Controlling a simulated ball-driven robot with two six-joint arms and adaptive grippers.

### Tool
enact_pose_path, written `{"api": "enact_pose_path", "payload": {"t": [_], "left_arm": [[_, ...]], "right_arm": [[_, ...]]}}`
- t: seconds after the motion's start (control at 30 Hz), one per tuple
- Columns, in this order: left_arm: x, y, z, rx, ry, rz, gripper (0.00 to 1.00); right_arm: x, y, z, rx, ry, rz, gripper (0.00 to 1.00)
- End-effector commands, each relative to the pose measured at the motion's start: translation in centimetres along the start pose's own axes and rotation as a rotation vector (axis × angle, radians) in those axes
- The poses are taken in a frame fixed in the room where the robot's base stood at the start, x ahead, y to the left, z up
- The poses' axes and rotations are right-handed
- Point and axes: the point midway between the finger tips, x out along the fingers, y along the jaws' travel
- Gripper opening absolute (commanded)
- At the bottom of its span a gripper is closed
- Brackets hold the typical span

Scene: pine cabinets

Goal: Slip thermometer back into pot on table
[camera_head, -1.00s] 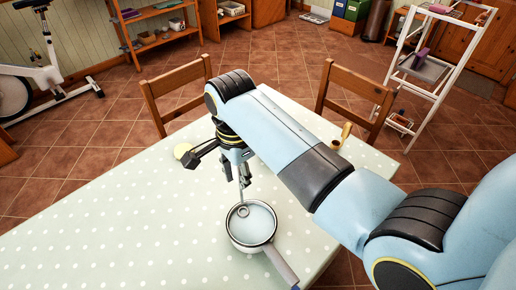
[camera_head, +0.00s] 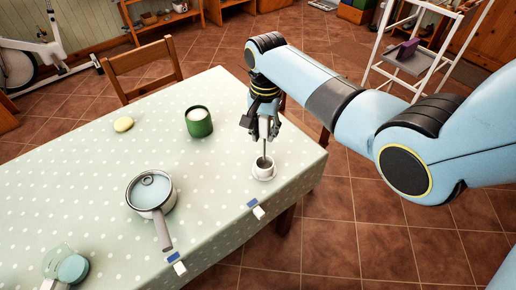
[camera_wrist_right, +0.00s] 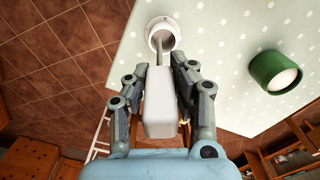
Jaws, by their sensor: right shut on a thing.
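My right gripper (camera_head: 264,130) is shut on the thermometer, which shows in the right wrist view as a pale block (camera_wrist_right: 159,100) with a thin stem pointing down. The stem reaches to a small white cup (camera_head: 263,168) near the table's right end. I cannot tell how far the tip is inside the cup. The cup also shows in the right wrist view (camera_wrist_right: 151,31). The pot (camera_head: 157,205), a metal saucepan with a grey handle, stands on the table to the left, apart from the gripper. A small round form shows in its pale inside.
A teal-topped thing (camera_head: 72,267) is at front left. Clips (camera_head: 255,207) sit on the near edge. A chair (camera_head: 143,67) stands behind.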

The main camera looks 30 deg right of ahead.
Motion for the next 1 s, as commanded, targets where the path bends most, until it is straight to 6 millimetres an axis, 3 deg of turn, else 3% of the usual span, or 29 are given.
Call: {"api": "enact_pose_path", "payload": {"t": [0.17,0.43,0.8,1.0], "left_arm": [[0.0,-1.5,-0.8,0.007,0.010,-0.017,0.52],[0.0,-2.8,-4.5,0.011,0.063,-0.033,0.52],[0.6,-1.0,-1.3,0.004,0.018,-0.012,0.52],[1.7,-1.2,-1.4,0.005,0.020,-0.014,0.52]], "right_arm": [[-1.4,-0.5,-2.2,0.011,0.000,-0.002,0.00],[-1.8,-0.8,-2.5,0.012,0.000,0.000,0.00],[-1.0,-0.7,-2.5,0.013,-0.001,-0.011,0.00],[0.8,-0.7,-2.5,0.013,-0.001,-0.011,0.00]]}}
